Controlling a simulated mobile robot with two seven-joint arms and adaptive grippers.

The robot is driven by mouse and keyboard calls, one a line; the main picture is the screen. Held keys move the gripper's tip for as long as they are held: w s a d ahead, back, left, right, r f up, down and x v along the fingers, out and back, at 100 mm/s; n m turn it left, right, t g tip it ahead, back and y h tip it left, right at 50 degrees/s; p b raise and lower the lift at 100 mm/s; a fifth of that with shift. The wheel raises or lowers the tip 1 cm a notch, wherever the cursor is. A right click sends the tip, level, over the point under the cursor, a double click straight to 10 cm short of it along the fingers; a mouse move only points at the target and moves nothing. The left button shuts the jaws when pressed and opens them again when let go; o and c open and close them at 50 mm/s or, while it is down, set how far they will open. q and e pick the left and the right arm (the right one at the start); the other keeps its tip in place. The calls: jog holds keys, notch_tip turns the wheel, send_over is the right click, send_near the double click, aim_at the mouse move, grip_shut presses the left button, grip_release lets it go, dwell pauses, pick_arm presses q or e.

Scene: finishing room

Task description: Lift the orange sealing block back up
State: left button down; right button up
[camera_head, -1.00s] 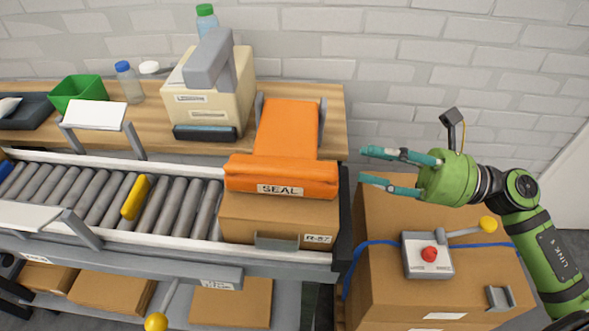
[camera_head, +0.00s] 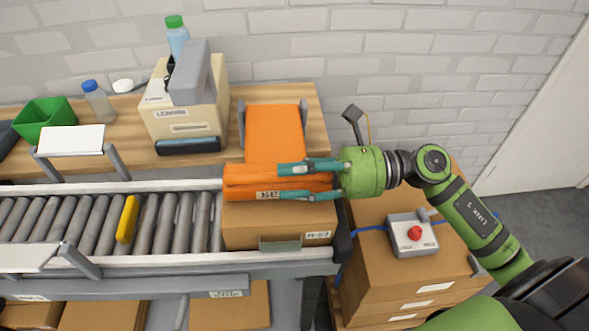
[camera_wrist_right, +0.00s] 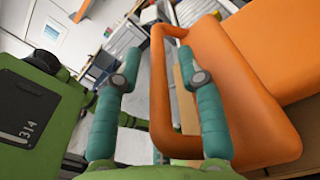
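The orange sealing block (camera_head: 240,175) lies low across the top of a cardboard box (camera_head: 270,217) at the conveyor's right end. Its broad orange arm (camera_head: 275,132) runs back between two grey posts. My right gripper (camera_head: 283,182) is at the block's front, its two teal fingers apart and covering part of the lettering. In the right wrist view, the block (camera_wrist_right: 245,85) fills the right side. Its orange handle bar (camera_wrist_right: 160,90) stands between the open fingers of my right gripper (camera_wrist_right: 158,62); contact cannot be told. My left gripper is not in view.
A roller conveyor (camera_head: 165,225) with a yellow piece (camera_head: 127,219) runs left. A beige machine (camera_head: 180,115), a green bin (camera_head: 43,118) and bottles stand on the wooden shelf behind. Right of the conveyor, a control box with a red button (camera_head: 414,233) sits on stacked cardboard boxes (camera_head: 380,280).

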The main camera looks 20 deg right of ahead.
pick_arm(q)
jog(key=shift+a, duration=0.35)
pick_arm(e)
grip_shut()
